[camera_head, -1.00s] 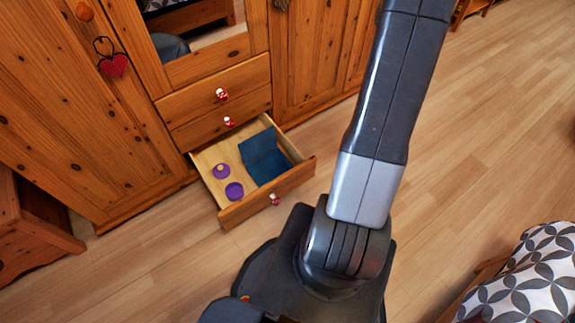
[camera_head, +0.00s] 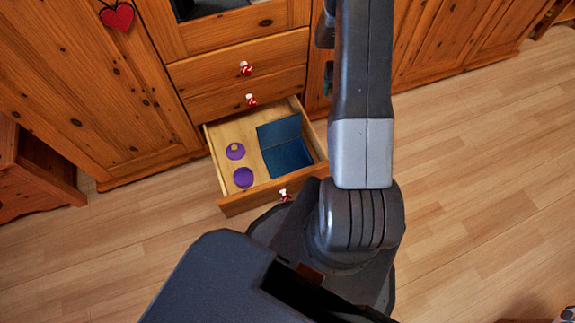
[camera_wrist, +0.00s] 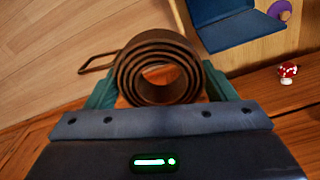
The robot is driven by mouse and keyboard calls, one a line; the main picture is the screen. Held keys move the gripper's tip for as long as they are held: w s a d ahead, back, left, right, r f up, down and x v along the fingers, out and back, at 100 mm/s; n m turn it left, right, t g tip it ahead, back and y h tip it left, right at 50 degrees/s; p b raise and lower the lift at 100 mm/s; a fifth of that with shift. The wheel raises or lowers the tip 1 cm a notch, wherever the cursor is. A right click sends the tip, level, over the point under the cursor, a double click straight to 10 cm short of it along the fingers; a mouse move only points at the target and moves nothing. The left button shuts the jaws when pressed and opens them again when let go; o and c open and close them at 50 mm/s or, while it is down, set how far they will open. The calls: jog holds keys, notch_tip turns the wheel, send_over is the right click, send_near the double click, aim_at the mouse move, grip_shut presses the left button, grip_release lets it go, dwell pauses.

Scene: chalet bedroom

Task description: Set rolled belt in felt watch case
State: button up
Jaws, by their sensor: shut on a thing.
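The rolled belt (camera_wrist: 132,77) is a brown coil with its buckle (camera_wrist: 97,63) sticking out to the left in the wrist view. My gripper (camera_wrist: 158,88) is shut on it, with a teal finger on each side of the coil. The blue felt watch case (camera_head: 280,133) lies open in the pulled-out drawer in the head view. It also shows at the top of the wrist view (camera_wrist: 225,28), beyond the belt and apart from it. The gripper's fingers and the belt cannot be made out in the head view.
The open drawer (camera_head: 237,206) of the wooden wardrobe (camera_head: 75,70) also holds two purple round things, one (camera_head: 235,151) behind the other (camera_head: 243,178), left of the case. A red-and-white mushroom knob (camera_wrist: 287,72) is on the drawer front.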

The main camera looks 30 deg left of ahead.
jog(key=s+a+f+n+b, duration=0.2)
jog(key=s+a+f+b, duration=0.15)
jog(key=f, duration=0.45)
jog(key=s+a+f+n+b, duration=0.2)
jog(key=s+a+f, duration=0.25)
jog(key=f, duration=0.35)
jog(key=n+b, duration=0.3)
send_near(283, 162)
notch_tip(283, 162, down, 6)
jog(key=b, duration=0.3)
jog(key=shift+d+f, duration=0.15)
jog(key=shift+f, duration=0.05)
jog(key=shift+f, duration=0.1)
jog(key=shift+f+b, duration=0.15)
jog(key=shift+b, duration=0.25)
jog(key=o, duration=1.1)
jog(key=shift+c, duration=0.2)
jog(key=shift+r, duration=0.2)
notch_tip(283, 162, up, 12)
jog(key=p, duration=0.4)
jog(key=shift+p, duration=0.3)
